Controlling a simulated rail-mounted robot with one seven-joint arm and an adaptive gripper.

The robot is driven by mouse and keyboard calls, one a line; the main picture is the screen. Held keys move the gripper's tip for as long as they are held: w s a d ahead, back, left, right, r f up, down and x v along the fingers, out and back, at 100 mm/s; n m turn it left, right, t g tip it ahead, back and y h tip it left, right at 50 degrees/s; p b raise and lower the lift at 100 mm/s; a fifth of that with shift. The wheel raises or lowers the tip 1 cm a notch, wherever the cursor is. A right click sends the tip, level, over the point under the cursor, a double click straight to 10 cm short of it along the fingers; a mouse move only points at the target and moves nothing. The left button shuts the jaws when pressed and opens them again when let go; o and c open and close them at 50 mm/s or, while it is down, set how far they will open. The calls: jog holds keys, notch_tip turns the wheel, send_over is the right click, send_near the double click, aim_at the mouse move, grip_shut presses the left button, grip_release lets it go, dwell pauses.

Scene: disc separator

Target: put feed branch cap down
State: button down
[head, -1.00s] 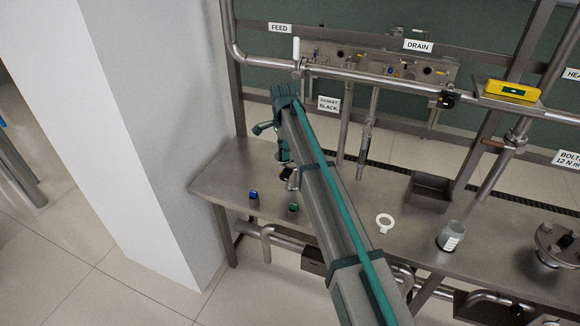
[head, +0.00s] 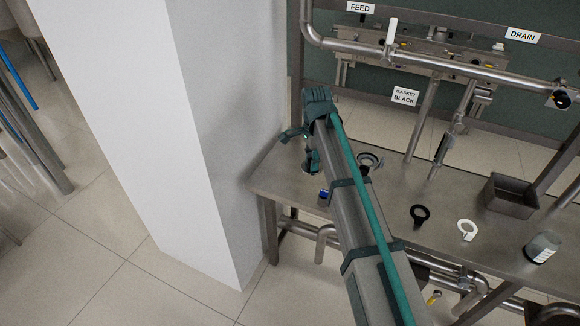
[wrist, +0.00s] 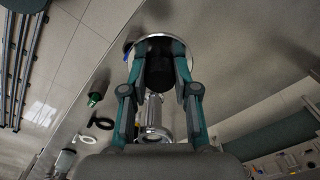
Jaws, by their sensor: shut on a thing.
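My gripper (head: 312,158) is over the left end of the steel bench (head: 277,185). In the wrist view my gripper (wrist: 160,62) is shut on a dark cylindrical piece with a round, bright-rimmed metal disc (wrist: 160,36) behind it, which I take to be the feed branch cap. The fingers hide part of it. In the head view it barely shows under the fingers. I cannot tell whether it touches the bench.
A small blue-topped bottle (head: 323,197) stands near the gripper. A clamp-like ring (head: 370,160), black gasket (head: 420,215), white ring (head: 467,229), beaker (head: 541,247) and metal bin (head: 511,195) are farther right. A green-topped bottle (wrist: 97,95) shows in the wrist view. A white wall (head: 150,130) stands left.

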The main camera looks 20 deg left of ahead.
jog(key=p, duration=0.3)
send_over(296, 172)
jog(key=s+d, duration=0.3)
notch_tip(296, 172, down, 4)
jog(key=f, duration=0.1)
jog(key=w+a+f+p, duration=0.1)
jog(key=w+a+f, duration=0.1)
jog(key=shift+w+a+f, duration=0.1)
jog(key=shift+f, duration=0.2)
jog(key=shift+w+a+f+p, duration=0.3)
jog(key=shift+f+p, duration=0.1)
jog(key=shift+f, duration=0.25)
notch_tip(296, 172, down, 3)
jog(key=shift+w+a+f+p, duration=0.15)
jog(key=shift+p, duration=1)
jog(key=shift+f, duration=0.2)
jog(key=shift+f, duration=0.2)
jog(key=c, duration=0.9)
grip_release()
